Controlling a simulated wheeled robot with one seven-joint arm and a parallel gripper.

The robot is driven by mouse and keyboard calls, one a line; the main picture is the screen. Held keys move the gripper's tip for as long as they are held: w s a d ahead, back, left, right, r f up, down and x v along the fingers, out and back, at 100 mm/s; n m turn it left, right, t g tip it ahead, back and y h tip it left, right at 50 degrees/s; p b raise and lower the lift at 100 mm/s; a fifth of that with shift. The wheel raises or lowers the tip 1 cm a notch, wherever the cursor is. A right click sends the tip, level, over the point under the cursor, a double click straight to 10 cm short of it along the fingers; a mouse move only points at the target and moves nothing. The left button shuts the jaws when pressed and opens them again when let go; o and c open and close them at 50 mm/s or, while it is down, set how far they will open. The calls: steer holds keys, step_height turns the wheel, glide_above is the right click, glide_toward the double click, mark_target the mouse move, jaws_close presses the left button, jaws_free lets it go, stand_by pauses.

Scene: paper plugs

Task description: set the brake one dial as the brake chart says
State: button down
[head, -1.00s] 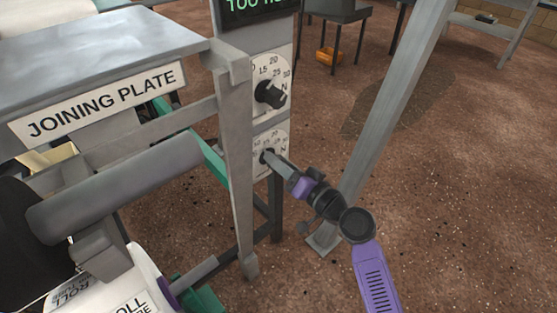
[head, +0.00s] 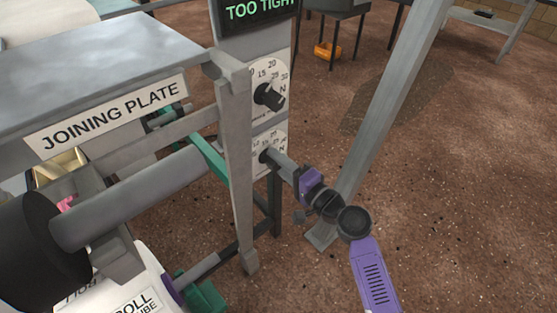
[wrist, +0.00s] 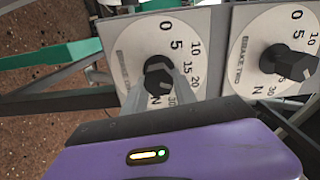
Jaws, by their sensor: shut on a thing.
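Two round white dials with black knobs sit one above the other on a grey post. My gripper (head: 268,157) reaches the lower dial (head: 281,142) from the right and is shut on its knob. In the wrist view this dial (wrist: 133,45) is on the left, its knob (wrist: 158,68) between my grey fingers (wrist: 164,88). Its label is too blurred to read surely, and its pointer direction is hidden. The upper dial (head: 272,72) is apart from my gripper; in the wrist view its label reads BRAKE TWO (wrist: 237,64). No brake chart is in view.
A screen (head: 259,9) above the dials reads TOO TIGHT. The JOINING PLATE table (head: 90,60) and a grey roller (head: 130,200) stand to the left. A slanted grey leg (head: 385,120) stands close behind my arm. Open floor lies to the right.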

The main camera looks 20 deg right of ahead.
steer(key=shift+f, duration=0.1)
stand_by(0.4)
steer(key=c, duration=1)
jaws_free()
steer(key=v, duration=0.7)
steer(key=shift+s+d+p, duration=0.15)
steer(key=shift+s+p, duration=0.2)
steer(key=shift+p, duration=0.1)
